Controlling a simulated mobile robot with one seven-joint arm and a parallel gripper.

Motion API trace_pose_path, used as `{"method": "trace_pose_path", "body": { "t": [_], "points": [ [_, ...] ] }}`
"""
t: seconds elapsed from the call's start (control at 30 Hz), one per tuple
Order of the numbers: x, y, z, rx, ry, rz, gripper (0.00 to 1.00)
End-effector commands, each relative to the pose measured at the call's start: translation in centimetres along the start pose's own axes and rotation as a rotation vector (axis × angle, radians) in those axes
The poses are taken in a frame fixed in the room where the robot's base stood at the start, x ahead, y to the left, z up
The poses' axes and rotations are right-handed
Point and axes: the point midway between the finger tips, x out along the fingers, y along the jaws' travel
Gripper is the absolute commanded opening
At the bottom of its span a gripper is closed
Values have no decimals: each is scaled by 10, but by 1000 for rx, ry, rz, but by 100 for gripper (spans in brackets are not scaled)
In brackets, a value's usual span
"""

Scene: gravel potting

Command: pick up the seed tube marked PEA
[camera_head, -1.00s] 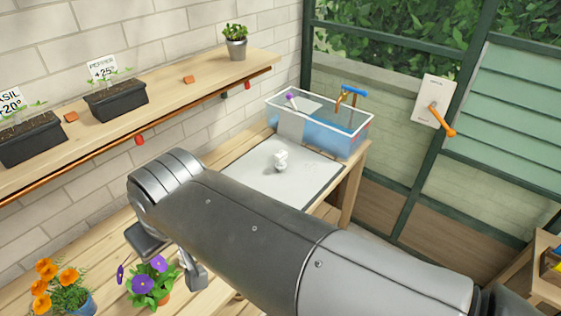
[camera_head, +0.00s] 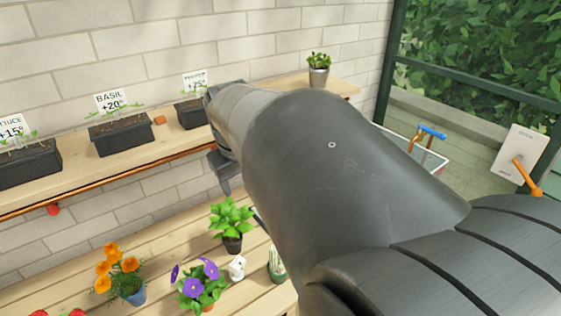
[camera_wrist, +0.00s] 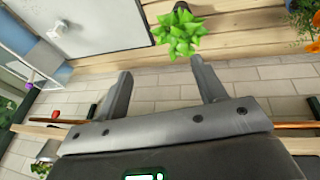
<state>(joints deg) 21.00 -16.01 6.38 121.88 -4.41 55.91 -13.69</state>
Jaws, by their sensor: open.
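No seed tube with a readable PEA mark shows in either view. My gripper (camera_wrist: 160,67) is open and empty in the wrist view, its two fingers apart with brick wall behind them. In the head view my arm covers most of the gripper; one finger shows below the shelf near the pepper pot. A red piece (camera_wrist: 55,114) and dark green pieces sit along the shelf's edge in the wrist view. They are too small to identify.
The shelf (camera_head: 75,177) holds labelled planters, including a basil planter (camera_head: 120,135), and a grey pot (camera_head: 318,76). On the bench stand a leafy green plant (camera_head: 232,215), orange flowers (camera_head: 118,268), purple flowers (camera_head: 200,285) and a cactus (camera_head: 277,262). A blue tap (camera_head: 431,132) is at right.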

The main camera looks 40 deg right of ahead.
Motion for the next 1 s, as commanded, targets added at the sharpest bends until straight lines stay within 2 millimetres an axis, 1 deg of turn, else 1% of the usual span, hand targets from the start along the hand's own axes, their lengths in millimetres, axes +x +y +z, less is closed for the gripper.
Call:
{"method": "trace_pose_path", "body": {
  "t": [0.03,0.17,0.2,0.27,0.33,0.47,0.5,0.63,0.77,0.8,0.9,1.0],
  "points": [
    [9,16,-10,3,-26,4,64],
    [31,55,-32,-7,-79,11,64],
    [39,68,-37,-10,-95,9,64],
    [51,88,-44,-13,-118,7,64],
    [66,112,-51,-16,-143,2,64],
    [97,158,-56,-17,-186,-17,64],
    [107,173,-57,-16,-197,-24,64],
    [139,219,-52,-12,-229,-50,64],
    [173,266,-40,-3,-254,-81,64],
    [184,282,-34,3,-260,-92,64],
    [211,317,-16,14,-273,-120,64],
    [234,346,1,25,-279,-143,64]
  ]
}}
